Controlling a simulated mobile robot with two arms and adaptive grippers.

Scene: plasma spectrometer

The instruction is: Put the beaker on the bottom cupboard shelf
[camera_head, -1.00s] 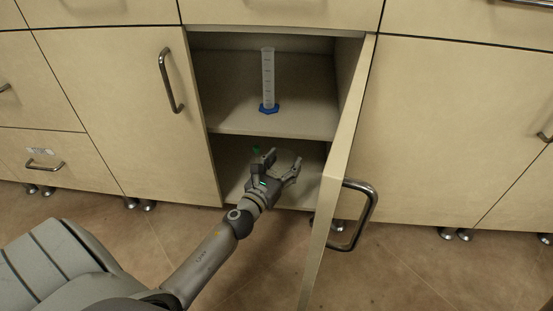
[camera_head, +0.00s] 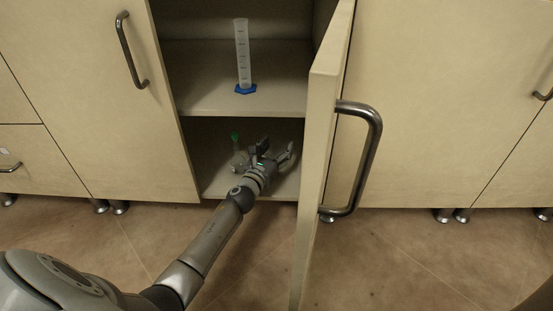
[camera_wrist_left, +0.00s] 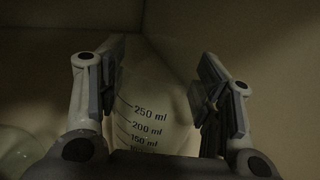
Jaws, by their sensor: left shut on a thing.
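My left gripper (camera_head: 277,149) reaches into the lower compartment of the open cupboard, low over the bottom shelf (camera_head: 286,188). In the left wrist view the clear beaker (camera_wrist_left: 150,122), with dark marks up to 250 ml, is between the two fingers of the left gripper (camera_wrist_left: 160,85), which are shut on it. In the head view the beaker is mostly hidden by the gripper and hard to make out. I cannot tell whether its base touches the shelf. My right gripper is not in view.
A clear flask with a green stopper (camera_head: 235,137) stands on the bottom shelf, close left of the gripper. A graduated cylinder with a blue base (camera_head: 243,60) stands on the upper shelf (camera_head: 200,75). The open door (camera_head: 318,130) with its handle (camera_head: 372,150) flanks the opening on the right.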

